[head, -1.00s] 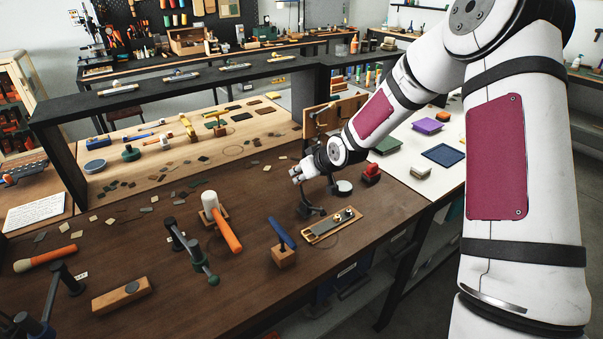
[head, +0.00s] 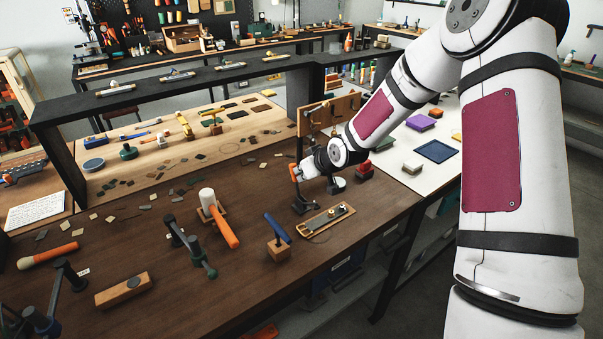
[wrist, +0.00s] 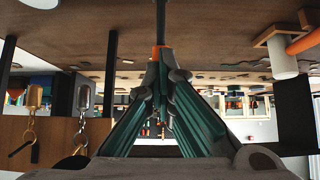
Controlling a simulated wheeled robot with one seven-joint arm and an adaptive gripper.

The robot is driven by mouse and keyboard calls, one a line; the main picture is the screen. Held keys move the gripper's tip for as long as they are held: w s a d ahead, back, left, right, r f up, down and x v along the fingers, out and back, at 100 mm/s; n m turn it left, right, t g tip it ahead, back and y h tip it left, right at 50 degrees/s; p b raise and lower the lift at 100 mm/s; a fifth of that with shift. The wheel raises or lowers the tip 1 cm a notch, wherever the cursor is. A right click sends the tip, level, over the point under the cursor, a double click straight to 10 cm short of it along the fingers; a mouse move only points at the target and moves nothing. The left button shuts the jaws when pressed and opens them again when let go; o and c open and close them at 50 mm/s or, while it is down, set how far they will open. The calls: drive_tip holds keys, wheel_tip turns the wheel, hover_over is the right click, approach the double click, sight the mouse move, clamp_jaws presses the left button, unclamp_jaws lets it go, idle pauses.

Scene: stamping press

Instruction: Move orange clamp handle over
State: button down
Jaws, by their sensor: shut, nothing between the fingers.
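The orange clamp handle (head: 295,172) shows as a small orange piece at the tip of my gripper (head: 304,173) in the head view. A dark base (head: 304,205) stands on the brown bench below it. In the wrist view the orange handle (wrist: 157,52) is right at the fingertips, with a dark rod (wrist: 160,18) running from it to the top edge. My gripper (wrist: 164,76) is shut with its fingers together, at or touching the handle but not holding it. The fingers hide part of the handle, and the head view shows the clamp only small.
A wooden board with metal parts (head: 327,221) lies just in front. A blue-handled tool on a block (head: 278,232) and an orange-handled mallet (head: 220,218) stand to the left. A red object (head: 364,170) and a wooden panel (head: 331,113) are close behind my gripper. Bare bench lies left of it.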

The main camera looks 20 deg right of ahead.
drive_tip(key=shift+s+d+r+p, duration=0.1)
drive_tip(key=shift+s+d+p, duration=0.1)
drive_tip(key=shift+s+p, duration=0.35)
drive_tip(key=shift+s+d+r+p, duration=0.15)
drive_tip(key=shift+s+p, duration=0.1)
drive_tip(key=shift+s, duration=0.45)
drive_tip(key=shift+f, duration=0.1)
drive_tip(key=c, duration=1.9)
unclamp_jaws()
drive_tip(key=shift+v, duration=6)
